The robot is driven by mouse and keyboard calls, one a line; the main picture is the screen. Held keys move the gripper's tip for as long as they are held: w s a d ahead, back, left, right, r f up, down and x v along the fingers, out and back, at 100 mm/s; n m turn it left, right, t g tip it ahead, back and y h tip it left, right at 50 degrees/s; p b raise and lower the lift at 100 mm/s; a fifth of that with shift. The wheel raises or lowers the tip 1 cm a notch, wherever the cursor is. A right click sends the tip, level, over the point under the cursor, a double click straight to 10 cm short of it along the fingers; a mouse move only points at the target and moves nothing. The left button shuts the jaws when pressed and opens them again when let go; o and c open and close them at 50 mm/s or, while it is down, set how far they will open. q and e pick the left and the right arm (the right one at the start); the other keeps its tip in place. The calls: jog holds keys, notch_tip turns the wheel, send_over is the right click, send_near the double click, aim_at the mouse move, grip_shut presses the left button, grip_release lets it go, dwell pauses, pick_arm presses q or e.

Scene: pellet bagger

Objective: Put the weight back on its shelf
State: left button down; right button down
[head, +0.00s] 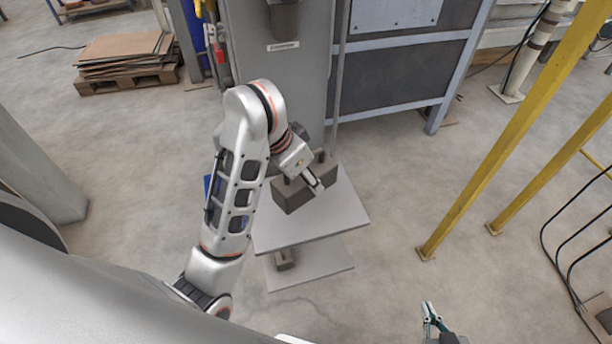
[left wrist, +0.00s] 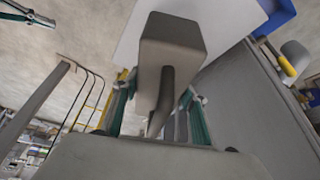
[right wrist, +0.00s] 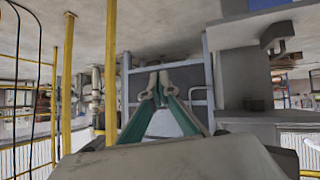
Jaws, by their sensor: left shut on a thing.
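The weight (head: 296,195) is a grey-brown block with a bar handle. In the head view it is at the upper part of a pale plate (head: 350,222); I cannot tell if it rests there or hangs just above. My left gripper (head: 314,184) is shut on its handle. In the left wrist view the weight (left wrist: 172,40) is beyond the fingers (left wrist: 158,108), its handle running between them. A lower pale shelf (head: 325,280) carries a small block (head: 285,259). My right gripper (head: 431,316) is empty, its fingertips together in the right wrist view (right wrist: 157,88).
A grey machine column (head: 285,85) stands just behind the plate. Yellow posts (head: 500,150) rise at the right, with black cables (head: 572,235) beyond. A pallet of cardboard (head: 125,60) is at the back left. Open floor (head: 400,200) lies right of the plate.

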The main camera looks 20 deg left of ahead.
pick_arm(q)
jog(key=shift+r, duration=0.55)
jog(key=shift+w+a+r, duration=0.35)
jog(key=shift+a+r, duration=0.15)
jog(key=shift+r, duration=0.05)
jog(key=s+a+r+n+y, duration=0.2)
jog(key=a+r+n, duration=0.3)
jog(key=a, duration=0.4)
jog(key=shift+s+a+n+t+y, duration=0.15)
jog(key=shift+s+n+t+y, duration=0.2)
jog(key=shift+n, duration=0.45)
pick_arm(e)
jog(key=shift+s+d+f, duration=0.45)
jog(key=shift+d, duration=0.1)
pick_arm(q)
jog(key=shift+w+r, duration=0.1)
